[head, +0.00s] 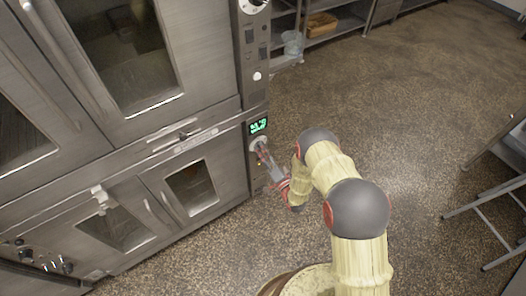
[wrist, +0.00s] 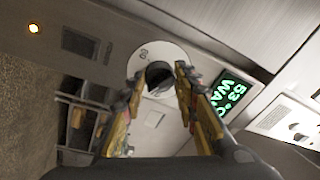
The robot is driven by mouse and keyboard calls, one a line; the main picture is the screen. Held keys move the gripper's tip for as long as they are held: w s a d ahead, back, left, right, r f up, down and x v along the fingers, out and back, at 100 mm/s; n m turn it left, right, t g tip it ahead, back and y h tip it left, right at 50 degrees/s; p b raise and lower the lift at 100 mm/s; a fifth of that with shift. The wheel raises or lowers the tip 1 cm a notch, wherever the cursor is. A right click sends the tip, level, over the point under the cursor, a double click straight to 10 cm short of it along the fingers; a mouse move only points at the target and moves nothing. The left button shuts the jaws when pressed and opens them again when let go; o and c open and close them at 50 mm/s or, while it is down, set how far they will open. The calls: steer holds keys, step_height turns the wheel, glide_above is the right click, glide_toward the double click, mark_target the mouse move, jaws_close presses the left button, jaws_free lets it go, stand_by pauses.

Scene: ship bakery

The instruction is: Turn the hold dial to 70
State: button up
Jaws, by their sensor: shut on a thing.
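The hold dial (wrist: 160,78) is a dark knob on a round white plate, on the oven's control panel. My gripper (wrist: 158,84) has one finger on each side of the knob and is shut on it. The fingers cover parts of the knob, and I cannot read its pointer or scale. In the head view the dial (head: 258,143) is small, and my gripper (head: 265,153) reaches it from the lower right.
Steel ovens with glass doors (head: 130,60) fill the left. Another dial (head: 252,5) sits higher on the panel. A folding metal stand (head: 490,200) is at the right. The speckled floor (head: 400,90) is largely open.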

steer(key=shift+m+h, duration=0.3)
steer(key=shift+m, duration=1.9)
steer(key=o, duration=1.1)
steer(key=shift+c, duration=0.2)
steer(key=shift+o, duration=0.5)
steer(key=shift+s, duration=0.1)
steer(key=v, duration=1.1)
steer(key=shift+s, duration=0.35)
steer(key=shift+d, duration=0.1)
